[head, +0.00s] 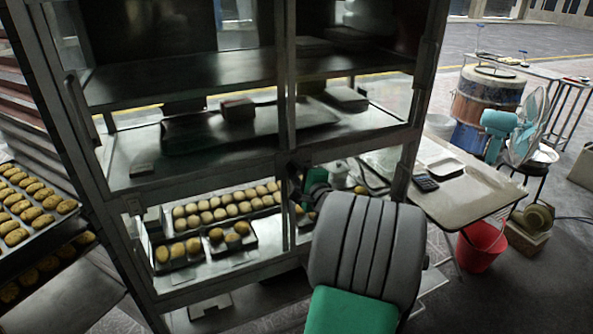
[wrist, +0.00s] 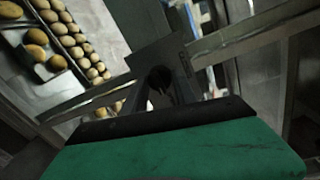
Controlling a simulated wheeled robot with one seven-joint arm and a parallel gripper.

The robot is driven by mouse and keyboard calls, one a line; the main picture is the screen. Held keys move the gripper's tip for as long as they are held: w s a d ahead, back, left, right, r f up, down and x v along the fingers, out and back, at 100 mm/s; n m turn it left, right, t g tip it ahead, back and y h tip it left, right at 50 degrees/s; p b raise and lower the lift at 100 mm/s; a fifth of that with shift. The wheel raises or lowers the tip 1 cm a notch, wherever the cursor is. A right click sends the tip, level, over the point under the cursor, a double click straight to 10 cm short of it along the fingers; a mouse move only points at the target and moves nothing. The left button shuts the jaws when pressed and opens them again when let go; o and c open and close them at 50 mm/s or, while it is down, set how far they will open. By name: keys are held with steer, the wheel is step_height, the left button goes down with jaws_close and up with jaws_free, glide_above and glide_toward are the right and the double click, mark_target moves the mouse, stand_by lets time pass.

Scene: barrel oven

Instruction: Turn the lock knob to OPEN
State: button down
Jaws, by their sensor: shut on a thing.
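The lock knob (wrist: 160,77) shows in the wrist view as a dark round shape in front of a grey plate on the cabinet's metal frame. My gripper (wrist: 161,92) is shut on it, with the dark fingers on either side. The knob's markings and exact angle are too dark to read. In the head view my grey and green arm reaches to the cabinet's middle post (head: 285,75). It hides the knob and most of the gripper there.
The glass cabinet holds trays of buns (head: 228,208) on its lower shelf. A rack of baked goods (head: 30,205) stands at the left. A table (head: 465,195) with a calculator, a red bucket (head: 482,246) and a teal fan (head: 505,125) are at the right. Floor at the lower right is clear.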

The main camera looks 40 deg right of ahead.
steer(key=c, duration=1)
jaws_free()
steer(key=b+v, duration=0.1)
steer(key=v, duration=0.6)
steer(key=shift+s, duration=0.4)
steer(key=shift+a, duration=0.1)
